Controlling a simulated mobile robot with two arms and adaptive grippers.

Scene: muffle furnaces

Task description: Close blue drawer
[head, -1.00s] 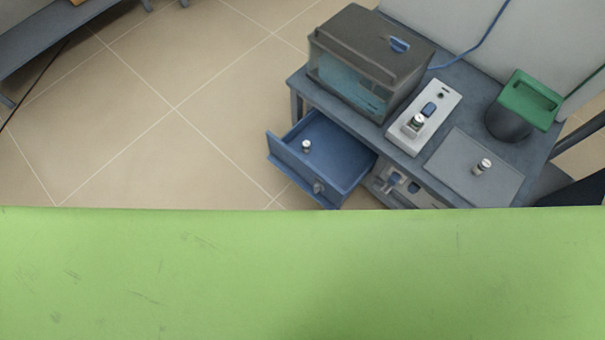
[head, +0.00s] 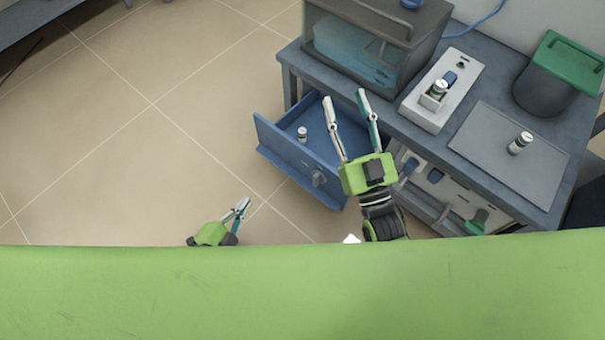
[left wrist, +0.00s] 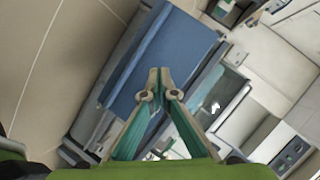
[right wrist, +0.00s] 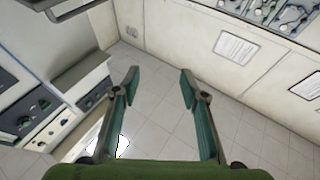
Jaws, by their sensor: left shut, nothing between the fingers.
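A blue panel, seemingly the drawer (left wrist: 165,55), fills the upper middle of the left wrist view, beyond the fingers. My left gripper (head: 244,202) is shut and empty, in front of the drawer and apart from it in the head view. My right gripper (head: 345,98) is open and empty, and appears over the drawer's right end near the bench edge.
The grey bench (head: 480,190) carries a glass-fronted box (head: 370,45), a white device (head: 440,95) with a vial, a grey plate (head: 500,155) with another vial, and a green-lidded bin (head: 560,75). Items lie on the lower shelf. Floor left of the drawer is clear.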

